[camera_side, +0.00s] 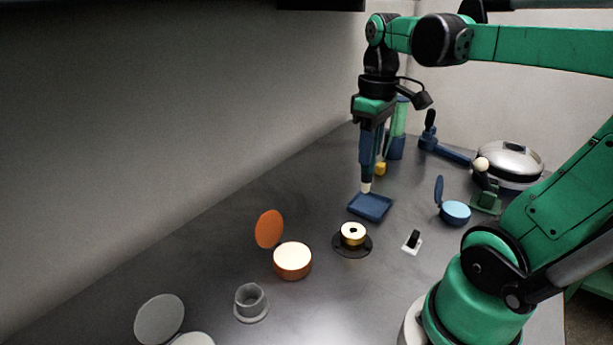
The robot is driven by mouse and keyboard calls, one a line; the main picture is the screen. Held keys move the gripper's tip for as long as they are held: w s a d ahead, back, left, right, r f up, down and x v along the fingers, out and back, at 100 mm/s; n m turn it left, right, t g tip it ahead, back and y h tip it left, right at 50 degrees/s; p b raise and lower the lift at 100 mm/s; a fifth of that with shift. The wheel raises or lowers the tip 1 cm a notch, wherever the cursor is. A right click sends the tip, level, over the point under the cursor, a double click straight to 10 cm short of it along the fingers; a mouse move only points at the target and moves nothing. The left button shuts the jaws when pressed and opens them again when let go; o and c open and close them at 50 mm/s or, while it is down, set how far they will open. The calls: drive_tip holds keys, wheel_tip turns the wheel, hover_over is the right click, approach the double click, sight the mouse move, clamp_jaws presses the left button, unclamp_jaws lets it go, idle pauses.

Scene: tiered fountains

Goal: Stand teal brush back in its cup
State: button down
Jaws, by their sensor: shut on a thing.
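My gripper (369,122) points straight down at the back of the table. It is shut on a slim, upright, dark blue handle with a pale tip at its lower end, which I take to be the brush (366,165); its colour looks more blue than teal here. The pale tip is just above or at the far edge of a shallow blue tray (371,207); I cannot tell whether it touches. A small grey cup (250,302) on a round base stands upright at the front left. I cannot tell whether this is the brush's cup.
Behind the gripper stand a greenish tube in a blue base (397,147) and a small yellow thing (380,169). An open orange round box (292,261), a gold spool (352,235), an open blue box (455,212) and a silver-lidded dish (509,163) stand around. Bare table lies left of the tray.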

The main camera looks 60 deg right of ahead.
drive_tip(key=w+a+f+n, duration=0.2)
drive_tip(key=w+a+n, duration=0.1)
drive_tip(key=a, duration=0.8)
drive_tip(key=w+a+f+n, duration=0.1)
drive_tip(key=w+a+n, duration=0.2)
drive_tip(key=a, duration=0.8)
drive_tip(key=shift+w+f, duration=0.4)
drive_tip(key=shift+w, duration=0.05)
drive_tip(key=shift+f, duration=1.95)
drive_tip(key=shift+f, duration=1.85)
drive_tip(key=shift+c, duration=2.4)
unclamp_jaws()
